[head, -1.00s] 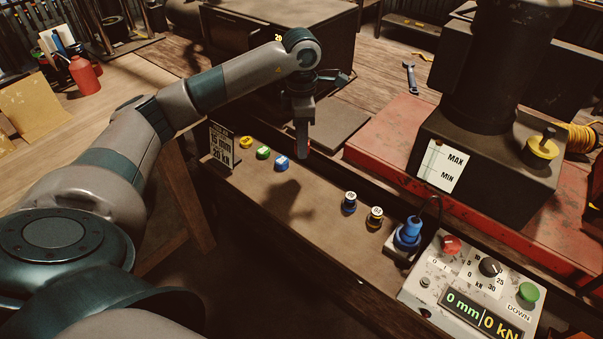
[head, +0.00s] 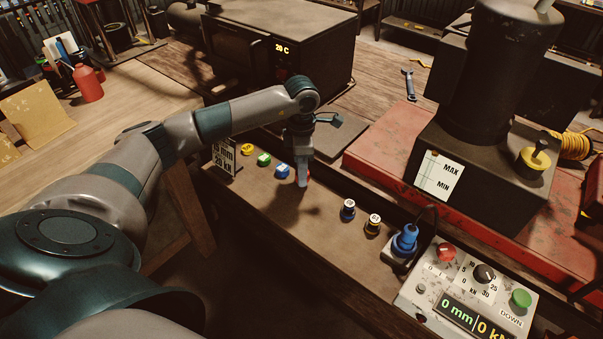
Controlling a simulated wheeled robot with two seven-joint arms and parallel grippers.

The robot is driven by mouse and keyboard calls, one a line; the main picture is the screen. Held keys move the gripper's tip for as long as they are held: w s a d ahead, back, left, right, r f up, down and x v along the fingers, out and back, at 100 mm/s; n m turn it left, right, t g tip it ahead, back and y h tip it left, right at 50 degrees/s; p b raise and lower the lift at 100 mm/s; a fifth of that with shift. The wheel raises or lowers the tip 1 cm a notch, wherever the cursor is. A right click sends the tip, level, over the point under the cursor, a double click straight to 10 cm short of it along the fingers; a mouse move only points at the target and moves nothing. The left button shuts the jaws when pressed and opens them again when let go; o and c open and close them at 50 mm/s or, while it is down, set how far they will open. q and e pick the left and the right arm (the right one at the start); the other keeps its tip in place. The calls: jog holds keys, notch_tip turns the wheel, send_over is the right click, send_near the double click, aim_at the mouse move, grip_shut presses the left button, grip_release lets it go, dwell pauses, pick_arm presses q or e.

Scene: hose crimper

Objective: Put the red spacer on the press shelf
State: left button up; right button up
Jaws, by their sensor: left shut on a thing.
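My left gripper (head: 302,178) points down over the brown shelf (head: 255,205) that runs in front of the red press base. It is shut on the red spacer (head: 308,172), of which only a sliver of red shows beside the fingers. The fingertips are close to the shelf top, just right of the blue spacer; I cannot tell whether the spacer touches the shelf. The yellow spacer (head: 247,149), green spacer (head: 264,159) and blue spacer (head: 282,171) stand in a row to its left. My right gripper is not in view.
Two dark-sided pieces with pale tops (head: 348,210) (head: 372,224) stand right of the gripper. Beyond them are a blue plug (head: 405,240) and the control box (head: 465,295). A sign card (head: 224,159) stands at the left end. The black press (head: 485,150) rises behind.

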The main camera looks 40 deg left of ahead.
pick_arm(q)
jog(key=shift+f, duration=0.95)
jog(key=shift+f, duration=0.2)
jog(key=o, duration=1.2)
jog(key=shift+o, duration=0.2)
jog(key=shift+r, duration=0.15)
